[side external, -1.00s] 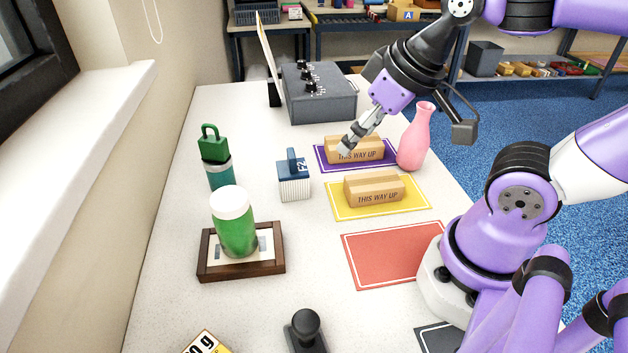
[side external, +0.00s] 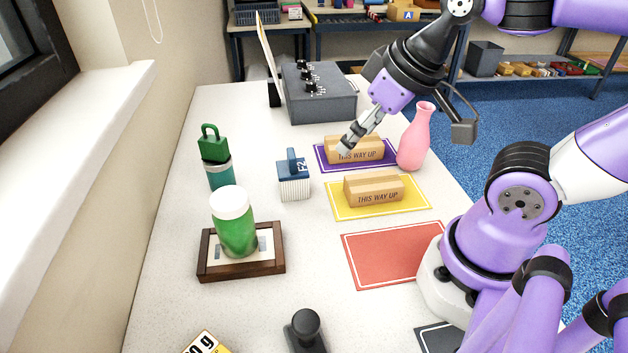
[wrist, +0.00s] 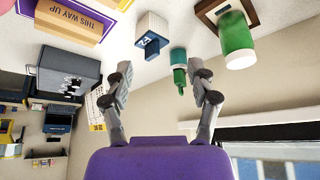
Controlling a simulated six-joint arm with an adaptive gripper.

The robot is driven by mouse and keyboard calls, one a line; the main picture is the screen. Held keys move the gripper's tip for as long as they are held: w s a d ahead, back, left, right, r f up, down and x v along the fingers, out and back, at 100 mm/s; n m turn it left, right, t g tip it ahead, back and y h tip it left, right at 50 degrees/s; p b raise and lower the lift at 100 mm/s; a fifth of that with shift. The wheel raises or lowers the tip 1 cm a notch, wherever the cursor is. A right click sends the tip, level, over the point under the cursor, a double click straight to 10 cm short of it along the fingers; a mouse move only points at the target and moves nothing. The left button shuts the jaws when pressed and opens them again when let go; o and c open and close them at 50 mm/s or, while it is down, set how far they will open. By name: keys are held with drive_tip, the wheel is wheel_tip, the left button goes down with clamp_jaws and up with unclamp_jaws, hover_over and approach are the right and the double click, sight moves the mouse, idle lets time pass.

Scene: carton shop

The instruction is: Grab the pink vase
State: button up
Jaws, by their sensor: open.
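The pink vase (side external: 414,140) stands upright at the right edge of the table, beside the purple mat (side external: 320,156). A sliver of pink, probably the vase, shows at the top left corner of the wrist view. My gripper (side external: 345,150) is to the left of the vase in the side view, in front of the wooden block (side external: 368,148) on the purple mat in the picture; I cannot tell if it touches the block. In the wrist view my gripper (wrist: 164,84) has its two fingers spread with nothing between them.
Another block (side external: 374,190) lies on a yellow mat (side external: 338,208), and a red mat (side external: 395,255) is bare.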

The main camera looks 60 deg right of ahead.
drive_tip(key=shift+o, duration=0.3)
drive_tip(key=m+g, duration=0.5)
drive_tip(key=m, duration=0.5)
approach(421, 122)
drive_tip(key=f, duration=0.3)
drive_tip(key=d+f, duration=0.1)
drive_tip(key=f, duration=0.3)
drive_tip(key=w+f, duration=0.1)
drive_tip(key=f, duration=0.3)
drive_tip(key=shift+d, duration=0.25)
clamp_jaws()
